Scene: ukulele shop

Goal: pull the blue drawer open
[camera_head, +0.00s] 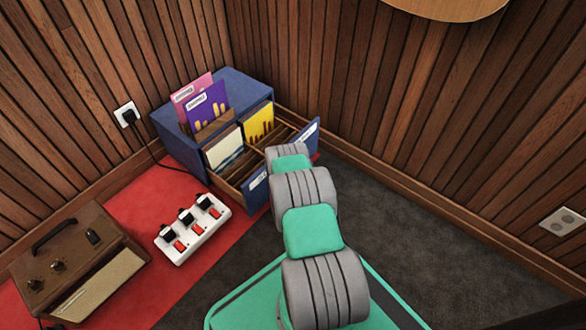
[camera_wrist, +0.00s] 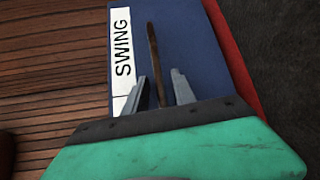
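The blue drawer's front (camera_head: 256,190) stands out from the blue cabinet (camera_head: 172,131), with divided wooden compartments visible behind it. My arm hides the middle of the front. In the wrist view, the blue front (camera_wrist: 205,62) carries a white label reading "SWING" (camera_wrist: 122,50) and a thin brown bar handle (camera_wrist: 153,55). My gripper (camera_wrist: 160,90) is open, with one grey finger on each side of the handle's near end. A gap shows on the right side; contact on the left cannot be told. In the head view my fingers are hidden behind my arm.
A white power strip (camera_head: 192,229) and brown amplifier (camera_head: 75,262) lie on the red rug (camera_head: 150,192). Dark carpet (camera_head: 430,245) is clear at right. Slatted walls form a corner behind.

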